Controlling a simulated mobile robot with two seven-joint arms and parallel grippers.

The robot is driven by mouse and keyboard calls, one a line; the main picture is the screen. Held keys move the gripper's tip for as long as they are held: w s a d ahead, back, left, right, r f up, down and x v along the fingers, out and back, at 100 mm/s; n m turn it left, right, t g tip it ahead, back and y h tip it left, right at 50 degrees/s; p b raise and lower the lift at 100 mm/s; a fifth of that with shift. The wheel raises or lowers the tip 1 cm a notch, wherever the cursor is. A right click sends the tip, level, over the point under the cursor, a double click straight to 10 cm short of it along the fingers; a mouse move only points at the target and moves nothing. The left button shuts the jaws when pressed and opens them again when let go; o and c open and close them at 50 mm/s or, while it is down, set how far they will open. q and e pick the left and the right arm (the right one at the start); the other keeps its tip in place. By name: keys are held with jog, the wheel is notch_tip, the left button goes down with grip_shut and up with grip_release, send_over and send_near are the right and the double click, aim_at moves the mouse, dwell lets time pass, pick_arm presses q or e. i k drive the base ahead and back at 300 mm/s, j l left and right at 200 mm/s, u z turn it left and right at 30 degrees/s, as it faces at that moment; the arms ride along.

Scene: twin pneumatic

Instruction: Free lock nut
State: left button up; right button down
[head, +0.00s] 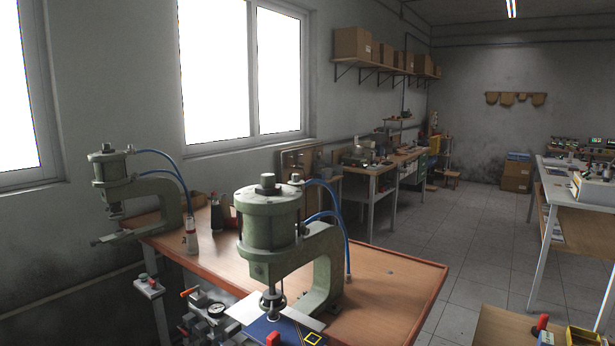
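A green pneumatic press (272,232) stands on the near part of the wooden bench, with a blue hose at its back. A second press (130,188) of the same kind stands at the bench's far left. Below the near press head, a ram with a round collar (271,299) reaches down over a metal plate. I cannot tell whether this collar is the lock nut. A small bolt-like top (267,180) sits on the near press cylinder. Neither of my grippers is in the head view.
The wooden bench (400,285) has clear room right of the near press. Bottles (191,236) stand between the presses. A gauge (215,309) and valves sit at the front edge. A table with a red knob (541,322) is at lower right, with open floor (460,235) between.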

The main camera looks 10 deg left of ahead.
aim_at(259, 190)
jog(key=j+z, duration=0.1)
jog(key=z, duration=0.7)
jog(key=j+z, duration=0.15)
jog(key=z, duration=0.3)
jog(key=k+j, duration=0.1)
jog(key=j, duration=0.35)
jog(key=k+j, duration=0.1)
jog(key=j, duration=0.35)
